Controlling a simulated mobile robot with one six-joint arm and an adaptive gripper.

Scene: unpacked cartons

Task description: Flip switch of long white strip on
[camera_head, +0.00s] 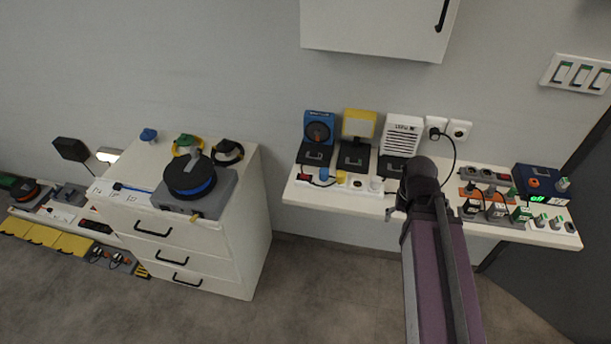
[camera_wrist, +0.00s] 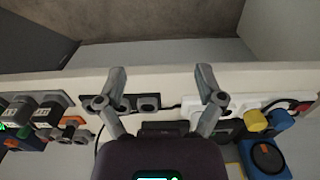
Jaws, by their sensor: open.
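The long white strip (camera_head: 340,184) lies along the front of the wall shelf. It carries a red switch (camera_head: 305,177) at its left end, then a blue plug and a yellow plug, with sockets to the right. In the wrist view the strip (camera_wrist: 242,101) is at the right and its red switch (camera_wrist: 303,107) is near the right edge. I cannot tell the switch's position. My gripper (camera_head: 392,211) is over the shelf's front edge, right of the strip. In the wrist view my gripper (camera_wrist: 160,82) is open and empty, its right finger overlapping the strip's end.
Blue, yellow and white devices (camera_head: 358,140) stand behind the strip. A dark socket strip (camera_wrist: 125,102) shows between my fingers. Plugs and a dark blue box (camera_head: 541,185) fill the shelf's right. A white drawer cabinet (camera_head: 230,240) stands left; floor below the shelf is clear.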

